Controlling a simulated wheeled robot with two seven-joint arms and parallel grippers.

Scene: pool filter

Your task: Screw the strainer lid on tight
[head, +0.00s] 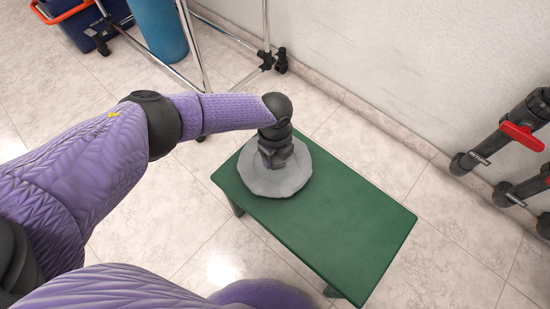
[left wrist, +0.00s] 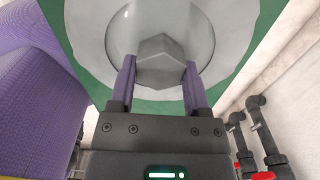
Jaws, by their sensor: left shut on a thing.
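The strainer lid (head: 285,181) is a pale grey disc on the green table (head: 350,228), near its far left end. In the left wrist view the lid (left wrist: 218,68) has a round domed middle with a faceted grey knob (left wrist: 162,58) on it. My left gripper (head: 271,160) reaches down onto the lid from above. In the left wrist view the purple fingers of my left gripper (left wrist: 160,80) stand on both sides of the knob and are shut on it. What lies under the lid is hidden. My right gripper is not in view.
The right part of the green table is bare. Dark pipes with a red valve handle (head: 522,136) stand by the wall at right. A metal rack (head: 266,50), a blue cylinder (head: 160,28) and a dark blue bin (head: 75,20) are at the back left.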

